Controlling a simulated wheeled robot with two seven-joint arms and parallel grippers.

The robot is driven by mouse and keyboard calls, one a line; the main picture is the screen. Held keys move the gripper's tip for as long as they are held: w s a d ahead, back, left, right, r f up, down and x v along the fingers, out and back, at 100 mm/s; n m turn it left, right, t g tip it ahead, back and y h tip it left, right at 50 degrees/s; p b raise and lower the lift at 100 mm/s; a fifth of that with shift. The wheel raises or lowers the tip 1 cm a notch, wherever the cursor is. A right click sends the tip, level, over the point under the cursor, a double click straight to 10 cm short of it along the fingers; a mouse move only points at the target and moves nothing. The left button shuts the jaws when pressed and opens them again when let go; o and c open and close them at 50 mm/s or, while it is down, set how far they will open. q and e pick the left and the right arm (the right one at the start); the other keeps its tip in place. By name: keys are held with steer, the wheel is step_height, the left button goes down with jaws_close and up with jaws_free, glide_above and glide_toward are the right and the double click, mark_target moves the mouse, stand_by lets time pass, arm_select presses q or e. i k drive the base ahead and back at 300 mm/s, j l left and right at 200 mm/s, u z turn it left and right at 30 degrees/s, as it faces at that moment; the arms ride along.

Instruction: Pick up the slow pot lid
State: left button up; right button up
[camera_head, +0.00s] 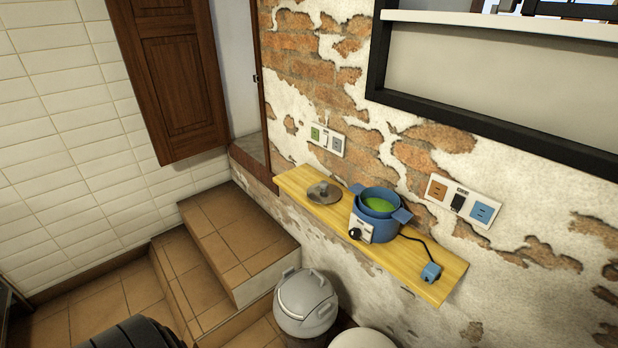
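The pot lid (324,193), a round greyish glass-like disc with a dark knob, lies flat on the yellow wooden shelf (437,288), left of the blue slow pot (372,228). The pot stands open on the shelf, with green contents inside, two side handles and a white control panel with a black knob on its front. The lid appears apart from the pot. Neither of my grippers shows in the head view.
A black cord runs from the pot to a blue plug (431,272) at the shelf's right end. Sockets (464,201) are on the brick wall above. Tiled steps (237,240) and a grey-white lidded bin (306,302) are below. A brown door (172,75) is behind.

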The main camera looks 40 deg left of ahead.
mark_target(323, 192)
steer(key=u, duration=1.05)
